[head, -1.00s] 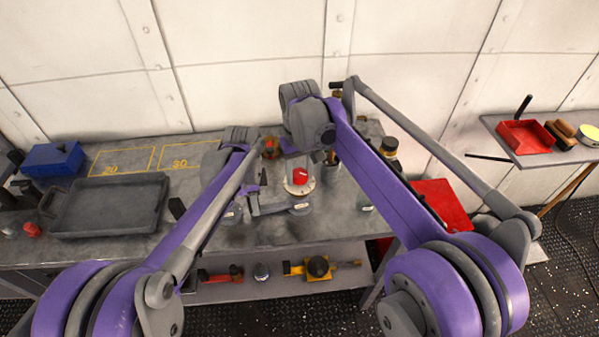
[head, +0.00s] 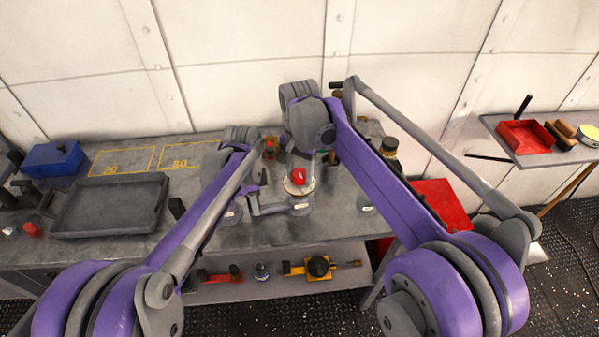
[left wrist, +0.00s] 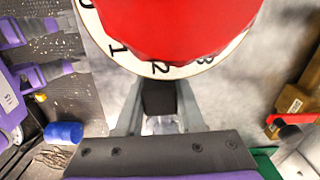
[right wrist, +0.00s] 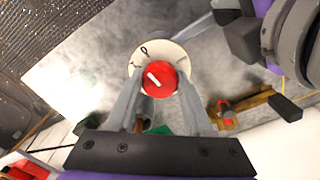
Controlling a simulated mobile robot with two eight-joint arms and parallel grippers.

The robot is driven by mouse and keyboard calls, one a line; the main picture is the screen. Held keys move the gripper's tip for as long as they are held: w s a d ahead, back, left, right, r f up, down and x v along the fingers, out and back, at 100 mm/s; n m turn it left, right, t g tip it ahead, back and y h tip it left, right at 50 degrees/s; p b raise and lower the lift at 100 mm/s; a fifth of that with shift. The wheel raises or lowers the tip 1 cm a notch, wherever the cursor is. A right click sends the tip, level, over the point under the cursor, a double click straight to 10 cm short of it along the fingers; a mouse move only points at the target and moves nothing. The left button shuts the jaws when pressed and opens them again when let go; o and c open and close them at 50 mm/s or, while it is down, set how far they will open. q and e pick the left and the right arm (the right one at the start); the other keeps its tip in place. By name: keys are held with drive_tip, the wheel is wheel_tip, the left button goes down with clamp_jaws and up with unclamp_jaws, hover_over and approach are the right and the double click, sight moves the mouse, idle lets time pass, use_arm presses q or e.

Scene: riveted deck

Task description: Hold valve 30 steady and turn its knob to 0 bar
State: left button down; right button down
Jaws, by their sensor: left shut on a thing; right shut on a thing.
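The valve (head: 299,187), with a white dial and red knob (head: 299,175), stands on the grey bench; its number tag is not readable. My left gripper (left wrist: 160,98) is shut on the dark valve body below the dial. The red knob fills the top of the left wrist view, above dial digits such as 1 and 2. My right gripper (right wrist: 158,88) is shut on the red knob from above. In the right wrist view the knob's white pointer slants up-left, and the dial's 0 is just above the knob.
Yellow outlined areas marked 20 (head: 110,168) and 30 (head: 180,163) lie behind a dark tray (head: 112,207). A blue box (head: 53,159) stands at the far left. A side shelf holds a red tray (head: 525,137). The lower shelf holds several fittings.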

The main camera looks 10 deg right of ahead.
sight(299, 173)
drive_tip(key=shift+m, duration=0.5)
drive_tip(key=shift+c, duration=1.4)
unclamp_jaws()
wheel_tip(299, 173, up, 12)
use_arm(q)
drive_tip(key=shift+c, duration=2.2)
unclamp_jaws()
